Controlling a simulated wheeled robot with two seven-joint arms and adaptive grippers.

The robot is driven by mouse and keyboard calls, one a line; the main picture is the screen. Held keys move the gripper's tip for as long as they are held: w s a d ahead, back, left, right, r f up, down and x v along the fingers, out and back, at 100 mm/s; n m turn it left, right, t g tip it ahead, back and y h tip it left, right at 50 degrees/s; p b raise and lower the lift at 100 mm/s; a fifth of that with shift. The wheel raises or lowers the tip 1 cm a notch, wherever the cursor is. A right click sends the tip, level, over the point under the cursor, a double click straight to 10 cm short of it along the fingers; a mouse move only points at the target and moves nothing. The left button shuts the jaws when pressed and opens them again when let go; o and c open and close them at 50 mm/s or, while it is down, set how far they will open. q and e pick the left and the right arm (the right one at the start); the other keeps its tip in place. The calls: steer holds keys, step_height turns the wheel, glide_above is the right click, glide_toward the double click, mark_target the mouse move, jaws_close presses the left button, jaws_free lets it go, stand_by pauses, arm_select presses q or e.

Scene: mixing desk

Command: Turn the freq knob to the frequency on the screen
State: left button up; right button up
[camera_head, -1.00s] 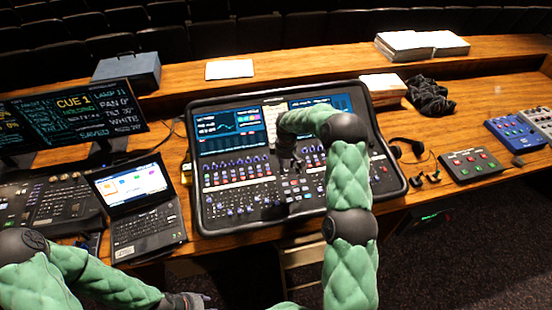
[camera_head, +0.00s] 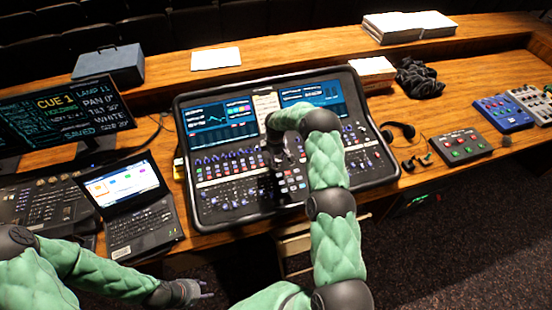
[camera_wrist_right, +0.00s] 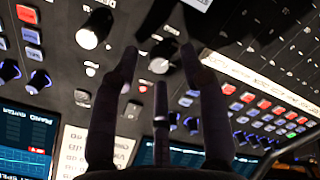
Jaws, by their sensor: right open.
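The mixing console (camera_head: 183,215) stands in the middle of the desk, with a left screen (camera_head: 217,118) showing a curve and a right screen (camera_head: 312,95). Its lettering is too small to read. My right gripper (camera_head: 272,158) is over the middle of the console, partly hidden by its own arm. In the right wrist view, the right gripper (camera_wrist_right: 158,52) is open and empty, with its fingers above the panel. A large pale-topped knob (camera_wrist_right: 90,32) is left of the fingertips; I cannot tell which knob is freq. My left gripper (camera_head: 190,292) is low in front of the desk, away from the console.
A laptop (camera_head: 140,225) and a cue monitor (camera_head: 65,115) stand left of the console. Headphones (camera_head: 399,130) and a red-and-green button box (camera_head: 461,146) are to its right. A blue box (camera_head: 107,65) and papers (camera_head: 215,58) lie on the back ledge.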

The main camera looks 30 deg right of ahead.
steer(key=shift+f, duration=0.45)
jaws_close()
